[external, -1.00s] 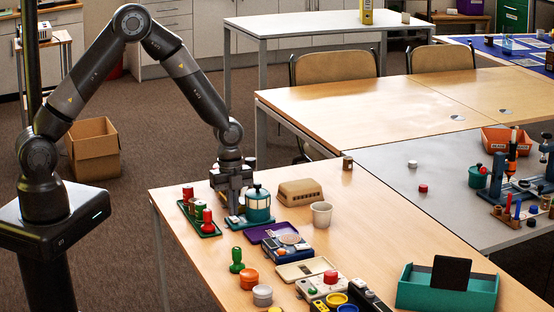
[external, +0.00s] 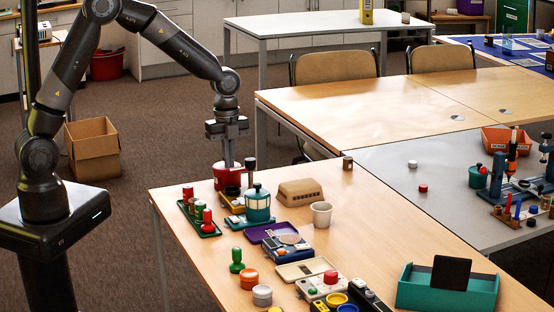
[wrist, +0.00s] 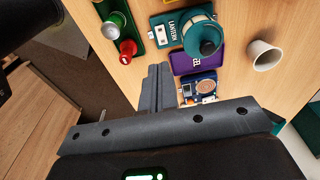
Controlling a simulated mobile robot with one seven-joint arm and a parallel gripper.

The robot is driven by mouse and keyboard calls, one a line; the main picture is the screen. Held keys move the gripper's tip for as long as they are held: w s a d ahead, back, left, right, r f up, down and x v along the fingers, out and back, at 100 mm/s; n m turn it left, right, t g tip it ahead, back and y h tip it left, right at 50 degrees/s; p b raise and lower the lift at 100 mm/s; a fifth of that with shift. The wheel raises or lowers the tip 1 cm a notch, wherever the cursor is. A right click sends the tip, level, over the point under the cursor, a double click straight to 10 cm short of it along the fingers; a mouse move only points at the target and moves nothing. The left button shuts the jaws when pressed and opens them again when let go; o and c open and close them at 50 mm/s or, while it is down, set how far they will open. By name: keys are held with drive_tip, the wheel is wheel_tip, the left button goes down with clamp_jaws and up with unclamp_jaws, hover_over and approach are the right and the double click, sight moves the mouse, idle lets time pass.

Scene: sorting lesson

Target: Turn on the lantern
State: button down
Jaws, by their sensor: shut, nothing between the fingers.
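The lantern (external: 258,204) is a dark green and pale cylinder with a dark cap, upright on a green base on the front table. In the wrist view I look down on the lantern (wrist: 203,36); its base carries a "LANTERN" label and a small light-coloured part (wrist: 172,31). I cannot tell whether it is lit. My gripper (external: 229,164) points down above and a little left of the lantern, apart from it. In the wrist view its fingers (wrist: 158,68) are together with nothing between them.
A green tray (external: 205,226) with red and green items lies left of the lantern. A red pot (external: 229,177) is behind, near my fingers. A purple tray (external: 262,234), a beige box (external: 299,192) and a white cup (external: 321,214) stand close by. The table's middle right is clear.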

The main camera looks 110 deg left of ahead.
sight(236, 219)
drive_tip(key=shift+w+d+r, duration=0.1)
drive_tip(key=shift+w+d, duration=0.4)
drive_tip(key=shift+w, duration=0.05)
drive_tip(key=f, duration=0.4)
drive_tip(key=w+d+f, duration=0.1)
drive_tip(key=f, duration=0.9)
drive_tip(key=shift+w+d, duration=0.2)
